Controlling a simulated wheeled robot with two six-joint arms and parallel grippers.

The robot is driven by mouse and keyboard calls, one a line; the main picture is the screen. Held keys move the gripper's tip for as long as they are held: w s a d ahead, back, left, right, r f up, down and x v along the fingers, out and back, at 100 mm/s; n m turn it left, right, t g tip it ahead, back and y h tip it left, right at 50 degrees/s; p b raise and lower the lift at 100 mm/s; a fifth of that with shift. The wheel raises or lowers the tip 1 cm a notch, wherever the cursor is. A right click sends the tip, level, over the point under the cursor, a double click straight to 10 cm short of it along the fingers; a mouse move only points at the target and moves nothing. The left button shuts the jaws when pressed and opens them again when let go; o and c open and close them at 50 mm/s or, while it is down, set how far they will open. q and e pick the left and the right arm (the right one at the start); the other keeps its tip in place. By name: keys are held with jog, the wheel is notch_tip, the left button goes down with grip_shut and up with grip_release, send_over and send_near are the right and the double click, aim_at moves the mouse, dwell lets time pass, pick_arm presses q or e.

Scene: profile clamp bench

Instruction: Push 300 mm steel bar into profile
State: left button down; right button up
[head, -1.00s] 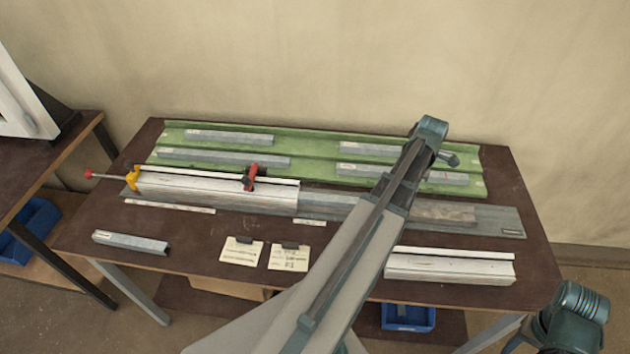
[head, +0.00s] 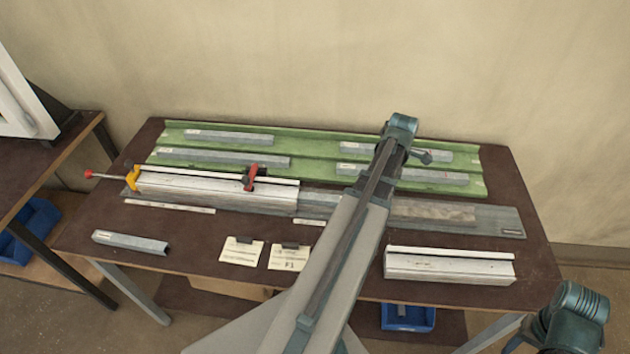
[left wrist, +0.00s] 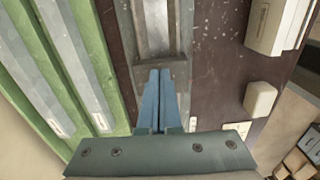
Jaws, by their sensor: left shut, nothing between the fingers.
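A white profile (head: 215,190) lies under a red clamp (head: 250,177) on the left of a long grey base (head: 498,218). A grey bar (head: 440,213) lies on this base on the right; its left part is behind my arm. In the left wrist view a pale bar (left wrist: 156,25) lies along the base (left wrist: 183,72), ahead of my fingers. My left gripper (left wrist: 160,75) is shut and empty, over the base and pointing towards that bar. I cannot tell whether the tips touch anything. In the head view my left arm hides this gripper. My right gripper is out of view.
A green tray (head: 320,160) with several grey bars lies along the back. A yellow stop (head: 133,177) with a red knob is at the profile's left end. A second white profile (head: 450,265), two cards (head: 290,257) and a short grey channel (head: 130,242) lie in front.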

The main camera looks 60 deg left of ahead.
pick_arm(q)
jog(key=shift+s+a, duration=1.85)
jog(key=shift+s, duration=0.3)
jog(key=shift+s+a, duration=1.8)
jog(key=shift+s, duration=0.35)
jog(key=shift+s+a, duration=1.85)
jog(key=shift+s, duration=0.3)
jog(key=shift+s+a, duration=0.35)
jog(key=shift+s, duration=0.05)
jog(key=shift+w+d, duration=0.5)
jog(key=shift+w, duration=0.1)
notch_tip(320, 180, up, 7)
jog(key=p, duration=0.7)
